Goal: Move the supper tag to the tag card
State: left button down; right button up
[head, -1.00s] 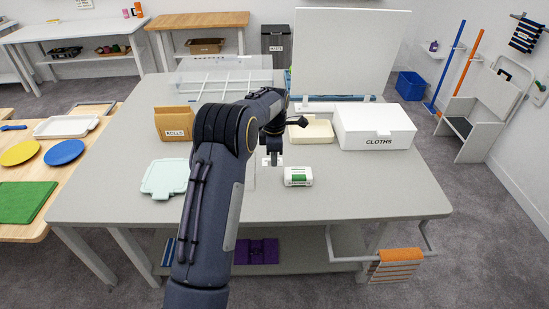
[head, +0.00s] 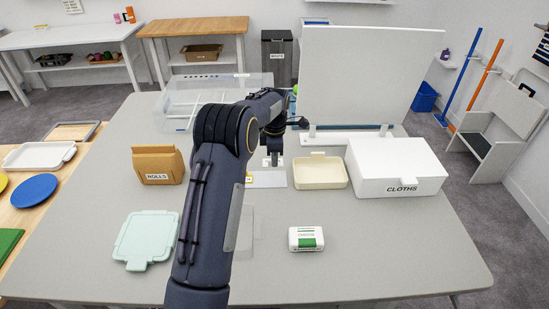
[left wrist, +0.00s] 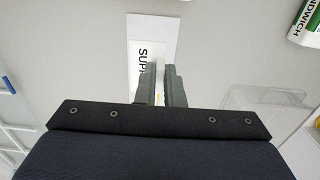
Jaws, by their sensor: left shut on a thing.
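The supper tag (left wrist: 140,62) is a white strip with dark letters, of which only "SUPP" shows in the left wrist view. My left gripper (left wrist: 160,75) is shut on it, and the fingers hide part of it. A larger pale card (left wrist: 157,23) shows behind and beyond the tag. I cannot tell whether the two touch. In the head view my left gripper (head: 272,161) is over the table, above a pale flat card (head: 274,180), left of a cream tray. My right gripper is not in view.
The cream tray (head: 320,172) and white CLOTHS box (head: 397,167) stand right of my gripper. A ROLLS bag (head: 158,164) stands left. A mint board (head: 146,238) and sandwich box (head: 306,239) lie nearer. A clear bin (head: 190,105) and upright white panel (head: 370,75) stand behind.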

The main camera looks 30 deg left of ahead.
pick_arm(q)
jog(key=shift+s+r, duration=0.1)
jog(key=shift+s, duration=0.05)
jog(key=b, duration=0.3)
send_over(275, 182)
jog(key=shift+a+f, duration=0.1)
jog(key=shift+f, duration=2.85)
jog(key=shift+f, duration=0.85)
jog(key=c, duration=1.5)
grip_release()
jog(key=shift+r, duration=0.1)
